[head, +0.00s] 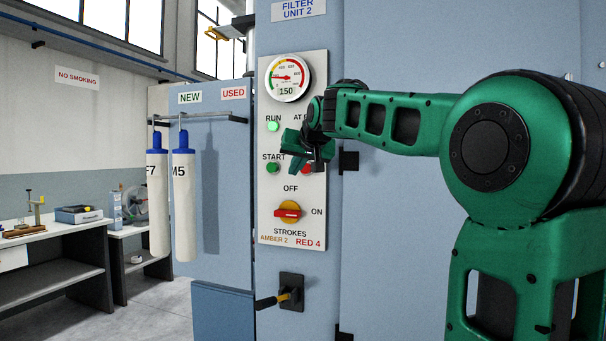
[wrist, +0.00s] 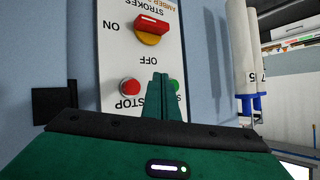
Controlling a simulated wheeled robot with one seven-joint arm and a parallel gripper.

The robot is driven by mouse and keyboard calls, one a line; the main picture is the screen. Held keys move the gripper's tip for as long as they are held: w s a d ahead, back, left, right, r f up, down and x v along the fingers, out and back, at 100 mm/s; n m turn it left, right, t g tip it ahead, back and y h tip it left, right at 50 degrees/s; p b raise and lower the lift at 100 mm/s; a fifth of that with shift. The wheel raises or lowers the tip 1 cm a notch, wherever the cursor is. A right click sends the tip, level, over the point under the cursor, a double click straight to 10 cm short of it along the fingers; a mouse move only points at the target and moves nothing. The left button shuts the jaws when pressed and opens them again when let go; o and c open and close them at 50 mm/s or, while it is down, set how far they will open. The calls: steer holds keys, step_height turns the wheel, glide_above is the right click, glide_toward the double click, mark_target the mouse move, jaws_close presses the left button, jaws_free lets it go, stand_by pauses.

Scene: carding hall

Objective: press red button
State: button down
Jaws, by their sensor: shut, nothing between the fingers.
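The red button (wrist: 130,87), labelled STOP, shows in the wrist view on the white panel, to the left of my fingers. In the head view the red button (head: 306,169) is partly hidden behind my gripper (head: 297,163). My gripper is shut and empty in front of the panel; in the wrist view its closed fingers (wrist: 163,90) point at the panel between the red button and the green START button (wrist: 175,85), partly covering the green one. I cannot tell whether the fingertips touch the panel.
A red and yellow rotary switch (head: 288,211) sits below the buttons, a dial gauge (head: 288,77) and a lit green RUN lamp (head: 273,126) above. White filter sleeves (head: 184,205) hang to the left. A black block (wrist: 54,104) juts beside the panel.

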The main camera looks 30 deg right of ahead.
mark_target(306, 168)
steer(key=w+d, duration=0.4)
steer(key=d, duration=0.1)
stand_by(2.0)
steer(key=shift+d, duration=0.15)
steer(key=shift+w+d, duration=0.1)
steer(key=shift+d, duration=0.15)
steer(key=shift+w+d, duration=0.35)
steer(key=shift+d, duration=0.1)
stand_by(1.1)
steer(key=shift+a, duration=0.1)
steer(key=shift+s+a, duration=0.6)
steer(key=shift+a, duration=0.1)
